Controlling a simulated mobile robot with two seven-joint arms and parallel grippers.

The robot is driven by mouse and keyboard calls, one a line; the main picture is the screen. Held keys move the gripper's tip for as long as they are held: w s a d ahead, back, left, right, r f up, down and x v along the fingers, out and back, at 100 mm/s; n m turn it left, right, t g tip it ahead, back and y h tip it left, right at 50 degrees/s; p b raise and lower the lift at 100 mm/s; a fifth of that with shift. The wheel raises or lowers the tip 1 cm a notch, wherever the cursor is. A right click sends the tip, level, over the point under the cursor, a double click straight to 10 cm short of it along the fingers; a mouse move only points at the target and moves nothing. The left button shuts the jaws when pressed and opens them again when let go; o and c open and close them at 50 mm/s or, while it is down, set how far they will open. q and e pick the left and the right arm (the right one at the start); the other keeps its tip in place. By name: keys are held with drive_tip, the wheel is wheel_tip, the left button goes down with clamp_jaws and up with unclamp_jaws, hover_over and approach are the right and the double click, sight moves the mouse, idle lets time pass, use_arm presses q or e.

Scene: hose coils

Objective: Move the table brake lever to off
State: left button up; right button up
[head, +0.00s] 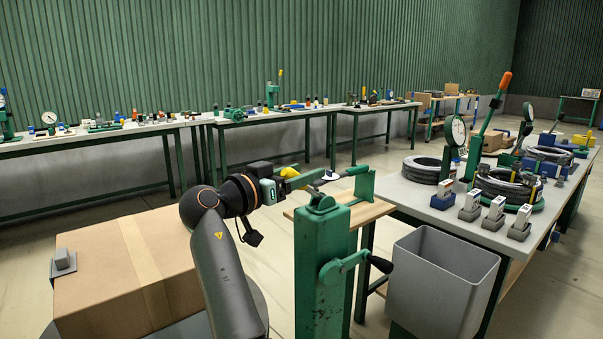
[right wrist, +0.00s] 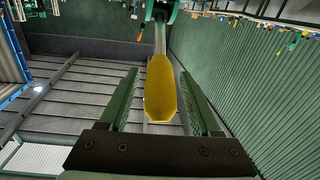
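The brake lever has a yellow grip and a metal shaft. In the head view its yellow grip (head: 290,172) shows partly, at my right gripper (head: 302,180). The shaft runs right toward a green bracket (head: 364,183) at the table's near end. In the right wrist view the yellow grip (right wrist: 161,88) lies between the two green fingers of my right gripper (right wrist: 160,100), with a gap on each side. The gripper is open around the grip. The shaft's far end meets a green mount (right wrist: 160,10) at the top. My left gripper is out of view.
A green post (head: 322,260) with a black-handled crank stands just below the gripper. A grey bin (head: 440,285) is right of it. The table (head: 405,200) carries hose coils and gauges. A cardboard box (head: 125,265) is at left. Workbenches line the wall.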

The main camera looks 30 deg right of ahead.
clamp_jaws()
idle(1.2)
